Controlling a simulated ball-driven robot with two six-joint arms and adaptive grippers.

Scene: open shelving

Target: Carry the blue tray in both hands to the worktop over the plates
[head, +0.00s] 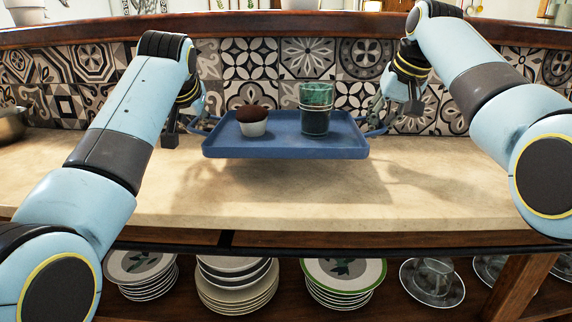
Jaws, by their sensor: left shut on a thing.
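The blue tray (285,148) is level above the pale worktop (270,207), with its shadow on the surface below.
Stacks of plates (142,272), (237,285), (343,280) and glassware (433,280) stand on the shelf below the worktop. A metal bowl (10,125) stands at the far left. Patterned tiles (270,60) back the worktop, under a wooden ledge (270,27). The worktop's front is clear.

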